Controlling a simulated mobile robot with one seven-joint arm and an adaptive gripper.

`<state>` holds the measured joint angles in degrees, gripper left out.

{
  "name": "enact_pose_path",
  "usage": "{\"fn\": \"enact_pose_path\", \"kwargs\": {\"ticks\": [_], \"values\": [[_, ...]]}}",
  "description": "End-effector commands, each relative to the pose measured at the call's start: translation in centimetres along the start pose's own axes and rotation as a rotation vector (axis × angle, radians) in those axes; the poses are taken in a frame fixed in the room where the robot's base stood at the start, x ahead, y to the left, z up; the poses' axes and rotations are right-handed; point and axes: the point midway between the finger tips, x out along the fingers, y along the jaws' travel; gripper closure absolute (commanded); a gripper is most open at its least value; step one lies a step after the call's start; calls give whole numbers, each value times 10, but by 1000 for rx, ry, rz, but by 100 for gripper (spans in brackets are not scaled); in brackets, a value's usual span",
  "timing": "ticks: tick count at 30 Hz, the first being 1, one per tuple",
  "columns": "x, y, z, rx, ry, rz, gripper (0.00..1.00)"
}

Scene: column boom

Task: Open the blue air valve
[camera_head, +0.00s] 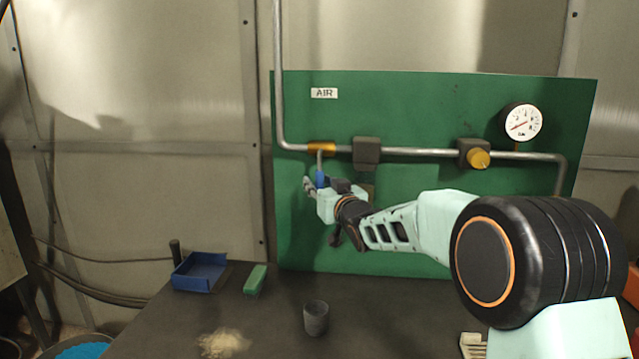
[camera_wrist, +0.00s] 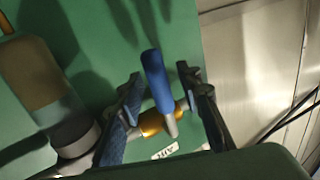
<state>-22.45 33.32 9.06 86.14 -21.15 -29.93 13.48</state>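The air valve has a brass-yellow body (camera_head: 321,147) on the pipe under the AIR label. Its lever hangs down from the body, crosswise to the horizontal pipe, and ends in a blue handle (camera_head: 320,178). In the wrist view the blue handle (camera_wrist: 157,80) lies between the two dark fingers of my gripper (camera_wrist: 159,74), with a visible gap on each side. The yellow body (camera_wrist: 155,122) shows behind it. My gripper (camera_head: 321,185) is open at the handle in the head view, where its fingers partly hide the lower end.
The pipe (camera_head: 420,152) runs across the green panel (camera_head: 430,100) past a grey block (camera_head: 367,151), a yellow knob (camera_head: 478,158) and a gauge (camera_head: 522,122). Below, the bench holds a blue tray (camera_head: 187,282), a green block (camera_head: 255,280) and a grey cup (camera_head: 316,318).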

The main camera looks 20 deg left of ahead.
Motion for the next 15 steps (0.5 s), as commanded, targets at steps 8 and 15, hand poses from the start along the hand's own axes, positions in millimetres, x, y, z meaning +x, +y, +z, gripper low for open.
{"fn": "enact_pose_path", "kwargs": {"ticks": [8,15], "values": [[0,0,0,0,0,0,72],[0,0,0,0,0,0,98]]}}
